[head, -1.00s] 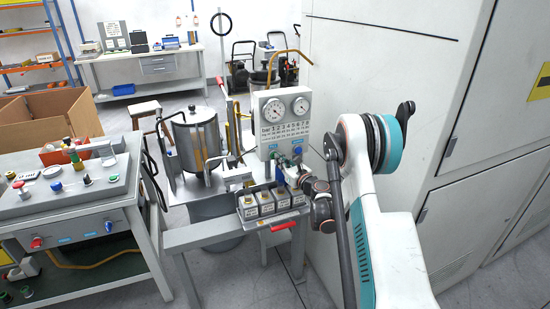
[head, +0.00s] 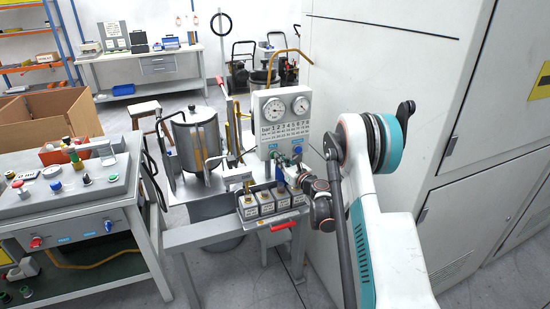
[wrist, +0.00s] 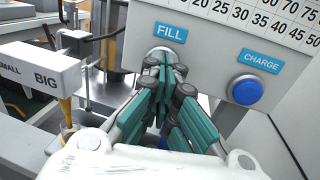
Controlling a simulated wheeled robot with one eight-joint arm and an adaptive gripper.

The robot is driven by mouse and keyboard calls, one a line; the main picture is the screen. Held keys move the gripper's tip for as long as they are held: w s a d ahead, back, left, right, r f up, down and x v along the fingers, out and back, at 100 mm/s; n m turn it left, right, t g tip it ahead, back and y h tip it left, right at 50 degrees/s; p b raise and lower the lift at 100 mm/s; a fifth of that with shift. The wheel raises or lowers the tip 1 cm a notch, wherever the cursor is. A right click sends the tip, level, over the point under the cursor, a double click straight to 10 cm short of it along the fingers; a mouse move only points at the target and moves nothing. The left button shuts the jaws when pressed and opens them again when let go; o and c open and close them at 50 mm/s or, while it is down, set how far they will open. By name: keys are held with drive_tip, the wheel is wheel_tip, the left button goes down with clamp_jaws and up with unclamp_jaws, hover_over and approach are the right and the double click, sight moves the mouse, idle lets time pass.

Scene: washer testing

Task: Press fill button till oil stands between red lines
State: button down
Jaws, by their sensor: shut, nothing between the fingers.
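The FILL label (wrist: 170,33) is on the grey gauge panel in the wrist view. The button below it is mostly hidden by my fingers; part of its pale metal ring (wrist: 160,50) shows. My gripper (wrist: 165,68) is shut and empty, its teal fingertips at the FILL button; whether they press it in I cannot tell. The oil level and the red lines cannot be made out. In the head view my gripper (head: 287,170) is at the panel's lower part.
A blue CHARGE button (wrist: 246,91) is close right of my fingers. Two round gauges (head: 287,106) top the panel. A metal tank (head: 195,140) stands left of it, and several labelled blocks (head: 268,204) line the bench front. A large white cabinet (head: 390,70) is at right.

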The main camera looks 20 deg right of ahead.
drive_tip(key=s+d+b, duration=0.1)
drive_tip(key=s, duration=0.5)
idle(0.4)
drive_tip(key=shift+s, duration=2.95)
